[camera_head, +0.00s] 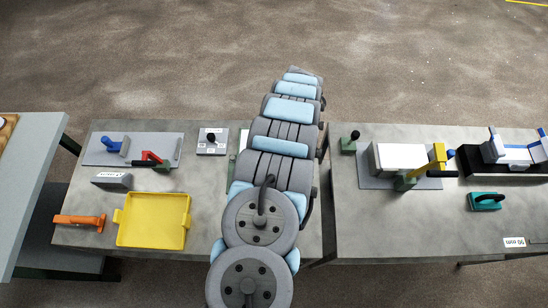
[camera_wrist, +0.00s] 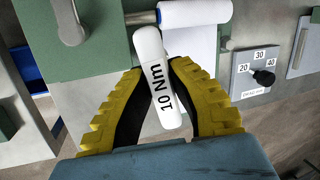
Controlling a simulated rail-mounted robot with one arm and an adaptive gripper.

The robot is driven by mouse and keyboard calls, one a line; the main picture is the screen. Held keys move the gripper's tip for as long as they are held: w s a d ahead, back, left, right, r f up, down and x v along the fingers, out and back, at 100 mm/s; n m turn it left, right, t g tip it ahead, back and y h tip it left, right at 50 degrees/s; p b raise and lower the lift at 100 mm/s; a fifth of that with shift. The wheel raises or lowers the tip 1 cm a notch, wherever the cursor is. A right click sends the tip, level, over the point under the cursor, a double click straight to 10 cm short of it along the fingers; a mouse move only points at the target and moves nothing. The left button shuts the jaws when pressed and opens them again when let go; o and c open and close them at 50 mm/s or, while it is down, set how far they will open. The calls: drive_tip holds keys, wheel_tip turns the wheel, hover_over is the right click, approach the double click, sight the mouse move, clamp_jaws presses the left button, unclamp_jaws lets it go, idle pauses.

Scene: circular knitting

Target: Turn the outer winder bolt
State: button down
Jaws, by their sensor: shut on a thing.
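My gripper (camera_wrist: 158,70) shows in the wrist view with its two yellow, ribbed fingers closed on the white handle of a torque wrench (camera_wrist: 165,100) marked "10 Nm". The wrench's upper end reaches up to a white cylinder with a blue end (camera_wrist: 159,16); I cannot tell if they touch or are one piece. A grey shaft (camera_wrist: 138,18) runs left from there to a green housing (camera_wrist: 95,42). I cannot make out the outer winder bolt itself. In the head view my arm hides the gripper, the wrench and most of the green machine.
A dial plate with a black knob (camera_wrist: 263,77) is right of the wrench. In the head view, a yellow tray (camera_head: 153,219) and an orange tool (camera_head: 80,220) lie left of my arm. The right table carries a white box (camera_head: 402,157) and a teal tool (camera_head: 485,201).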

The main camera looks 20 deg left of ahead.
drive_tip(key=shift+a+r+t+h+p, duration=0.15)
drive_tip(key=shift+t+h+p, duration=0.15)
drive_tip(key=shift+h+p, duration=0.35)
drive_tip(key=shift+w+h, duration=0.1)
drive_tip(key=shift+h, duration=0.45)
drive_tip(key=shift+f+b, duration=0.7)
drive_tip(key=shift+f, duration=0.7)
